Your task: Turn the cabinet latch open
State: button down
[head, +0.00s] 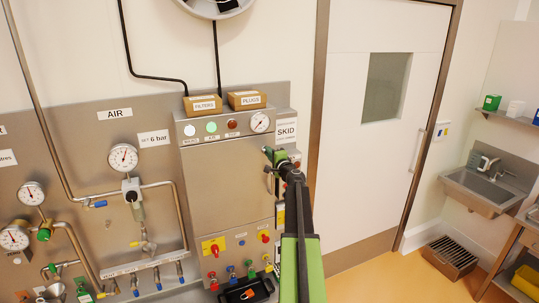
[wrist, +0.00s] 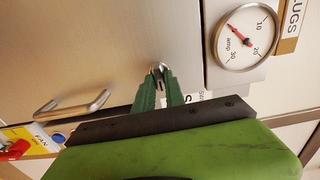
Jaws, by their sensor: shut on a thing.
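The grey metal cabinet (head: 226,185) is mounted on the wall panel, and its door looks shut in the head view. My gripper (head: 270,156) is at the upper right of the cabinet door, just below the round gauge. In the wrist view the two green fingers of my gripper (wrist: 158,82) come close together at their tips. They are shut on the small metal latch (wrist: 157,68), of which only a bit shows between and above the tips. The fingers hide the rest, so its exact angle cannot be told.
A bar handle (wrist: 75,105) sticks out from the cabinet door (wrist: 90,45). A round amp gauge (wrist: 246,36) is close to the right of my fingers. Boxes marked FILTERS (head: 203,105) and PLUGS (head: 247,100) stand on top. Coloured knobs and valves are below the door.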

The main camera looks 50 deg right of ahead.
dwell(0.6)
jog(key=c, duration=1.4)
grip_release()
jog(key=shift+s, duration=0.1)
jog(key=v, duration=1.7)
jog(key=shift+s, duration=0.1)
